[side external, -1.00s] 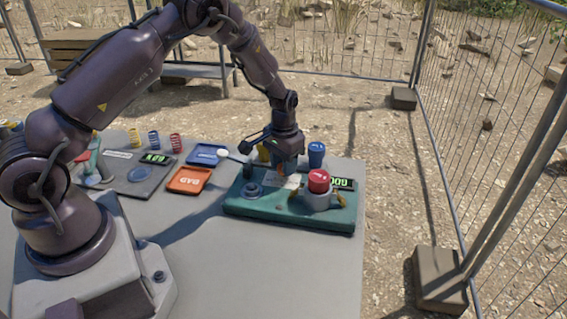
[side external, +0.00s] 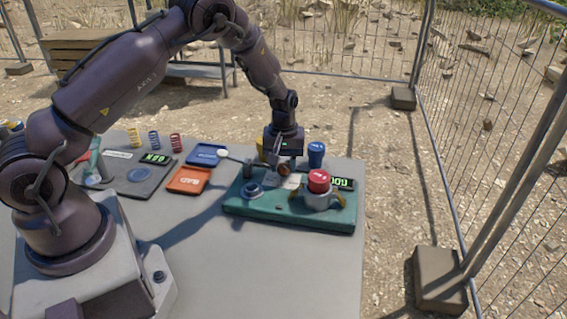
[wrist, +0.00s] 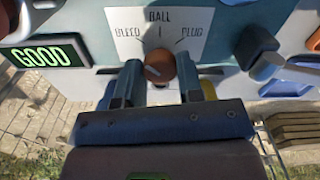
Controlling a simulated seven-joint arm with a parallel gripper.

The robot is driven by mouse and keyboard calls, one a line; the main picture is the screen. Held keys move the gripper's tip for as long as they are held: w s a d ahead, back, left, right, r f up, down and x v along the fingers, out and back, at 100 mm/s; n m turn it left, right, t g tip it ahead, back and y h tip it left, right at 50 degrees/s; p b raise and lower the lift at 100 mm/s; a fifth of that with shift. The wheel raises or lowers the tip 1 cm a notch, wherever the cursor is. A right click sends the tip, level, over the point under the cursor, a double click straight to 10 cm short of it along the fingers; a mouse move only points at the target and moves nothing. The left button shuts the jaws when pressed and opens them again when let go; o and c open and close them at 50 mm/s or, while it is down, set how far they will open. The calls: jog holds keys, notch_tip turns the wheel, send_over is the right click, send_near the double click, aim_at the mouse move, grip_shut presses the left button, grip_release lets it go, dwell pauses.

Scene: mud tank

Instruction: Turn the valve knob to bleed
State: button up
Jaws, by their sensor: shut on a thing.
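The orange-brown valve knob (wrist: 160,67) sits below a white label plate (wrist: 160,33) in the wrist view. The plate reads BLEED at left, BALL at top centre and PLUG at right. A pale mark shows on the knob's left part; I cannot tell exactly which label it points to. My gripper (wrist: 159,85) is shut on the knob, one finger on each side. In the side view, my gripper (side external: 281,160) reaches down to the knob (side external: 284,169) on the green base (side external: 290,217), which is partly hidden by the hand.
A lit GOOD display (wrist: 43,55) is beside the plate. A red-capped cup (side external: 319,183) and a blue-topped piece (side external: 316,154) stand close right of my gripper. Blue (side external: 207,154) and orange (side external: 188,180) trays lie to the left. The table's front middle is clear.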

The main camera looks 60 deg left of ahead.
aim_at(284, 166)
jog(key=shift+n, duration=0.4)
jog(key=o, duration=0.9)
jog(key=shift+r, duration=0.1)
notch_tip(284, 166, up, 13)
jog(key=shift+f, duration=0.1)
